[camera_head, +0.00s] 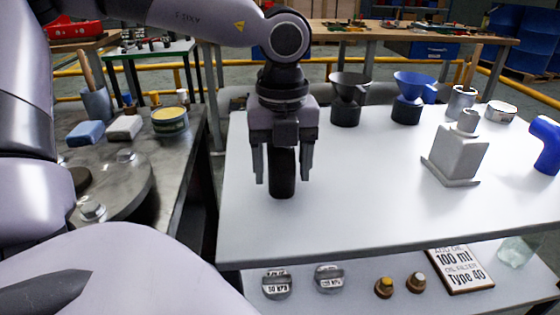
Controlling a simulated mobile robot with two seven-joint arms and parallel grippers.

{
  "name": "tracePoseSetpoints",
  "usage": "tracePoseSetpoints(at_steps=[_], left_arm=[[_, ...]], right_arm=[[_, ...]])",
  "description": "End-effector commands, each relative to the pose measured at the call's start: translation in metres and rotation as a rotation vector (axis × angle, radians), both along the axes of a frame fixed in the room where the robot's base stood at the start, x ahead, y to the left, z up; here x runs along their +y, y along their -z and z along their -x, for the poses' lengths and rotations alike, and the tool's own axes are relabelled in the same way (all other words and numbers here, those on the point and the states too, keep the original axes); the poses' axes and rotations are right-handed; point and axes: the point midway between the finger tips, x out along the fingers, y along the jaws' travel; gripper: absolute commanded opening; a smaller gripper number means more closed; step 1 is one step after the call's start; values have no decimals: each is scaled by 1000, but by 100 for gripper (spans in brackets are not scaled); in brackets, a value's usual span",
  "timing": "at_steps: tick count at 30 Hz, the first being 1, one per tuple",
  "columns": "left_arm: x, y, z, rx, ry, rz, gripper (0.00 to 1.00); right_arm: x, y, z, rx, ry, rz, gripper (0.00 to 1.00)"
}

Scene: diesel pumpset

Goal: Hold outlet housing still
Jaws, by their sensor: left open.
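A light grey housing (457,158) stands upright on the white table (360,215), right of centre. It has a square flange at its foot and a short round neck on top. I take it to be the outlet housing, though no label shows. My left gripper (283,182) points down over the left part of the table, well to the left of the housing and apart from it. Its fingers are open. A dark cylindrical shape (283,173) shows between the fingers; I cannot tell whether they touch it. My right gripper is out of view.
Black (347,97) and blue funnels (408,97) stand behind the grey housing, with a metal can (461,101) and a round tin (500,111). A blue elbow (547,145) is at the right edge. The table's front middle is clear. A lower shelf (350,292) holds small parts.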

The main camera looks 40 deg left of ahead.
Motion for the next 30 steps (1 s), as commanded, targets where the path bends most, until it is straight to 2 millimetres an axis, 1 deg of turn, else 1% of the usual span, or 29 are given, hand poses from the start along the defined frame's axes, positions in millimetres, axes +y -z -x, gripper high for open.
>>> tracePoseSetpoints(at_steps=[10, 18, 26, 27, 29, 30], left_arm=[[0, 0, 0, 0, 0, 0, 64], [0, 1, 0, -1, -1, 0, 64], [0, 0, 0, 0, -1, 0, 64], [0, 0, 0, 0, -1, 0, 51], [0, 0, 0, 0, -1, 0, 32], [0, 0, 0, 0, -1, 0, 19]], right_arm=[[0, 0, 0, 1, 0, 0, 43], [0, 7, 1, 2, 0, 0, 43], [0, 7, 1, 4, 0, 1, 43], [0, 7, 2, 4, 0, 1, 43], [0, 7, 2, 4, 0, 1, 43], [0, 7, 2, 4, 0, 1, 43]])
